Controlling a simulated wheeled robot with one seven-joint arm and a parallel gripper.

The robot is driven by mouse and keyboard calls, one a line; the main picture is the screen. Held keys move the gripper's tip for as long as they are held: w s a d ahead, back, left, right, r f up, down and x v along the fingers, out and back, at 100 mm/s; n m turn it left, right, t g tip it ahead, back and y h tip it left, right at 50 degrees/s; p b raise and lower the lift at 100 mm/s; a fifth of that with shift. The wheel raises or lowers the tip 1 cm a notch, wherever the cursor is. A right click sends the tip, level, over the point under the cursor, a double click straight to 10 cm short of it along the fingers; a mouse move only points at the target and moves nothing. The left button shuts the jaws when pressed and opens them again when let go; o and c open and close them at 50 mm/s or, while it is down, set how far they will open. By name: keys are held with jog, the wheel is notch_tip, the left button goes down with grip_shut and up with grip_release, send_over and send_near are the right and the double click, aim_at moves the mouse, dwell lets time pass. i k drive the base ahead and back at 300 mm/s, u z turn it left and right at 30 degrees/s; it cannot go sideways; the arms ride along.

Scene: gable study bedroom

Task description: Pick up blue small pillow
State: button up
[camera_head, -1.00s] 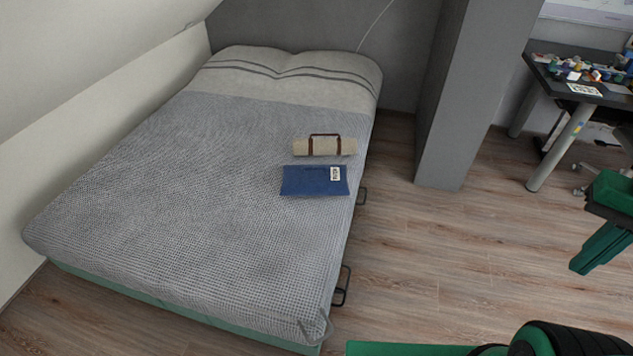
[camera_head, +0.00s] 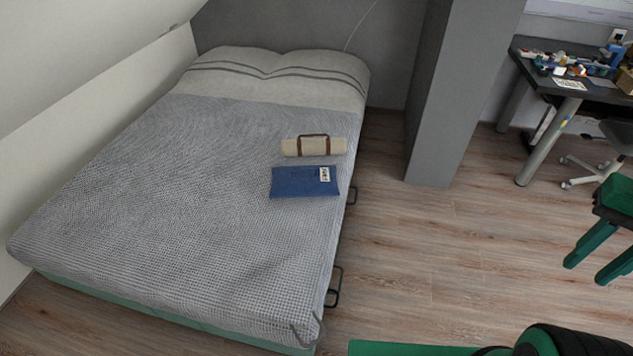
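The blue small pillow (camera_head: 300,182) lies flat on the grey bed cover near the bed's right edge, with a white label at its upper right. My gripper (camera_head: 587,271) is at the right edge of the view, green, partly cut off by the frame. Its two fingers are apart with nothing between them. It is over the floor, well to the right of the bed and the pillow.
A beige roll with dark straps (camera_head: 313,146) lies just behind the pillow on the bed (camera_head: 160,200). Metal loops stick out from the bed's right side. A grey pillar (camera_head: 450,100) and a cluttered desk (camera_head: 530,95) stand behind the open wooden floor (camera_head: 430,260).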

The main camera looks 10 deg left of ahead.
aim_at(291, 181)
jog(key=z, duration=1.85)
jog(key=i, duration=1.85)
jog(key=u, duration=3.35)
jog(key=i, duration=0.5)
jog(key=u, duration=0.15)
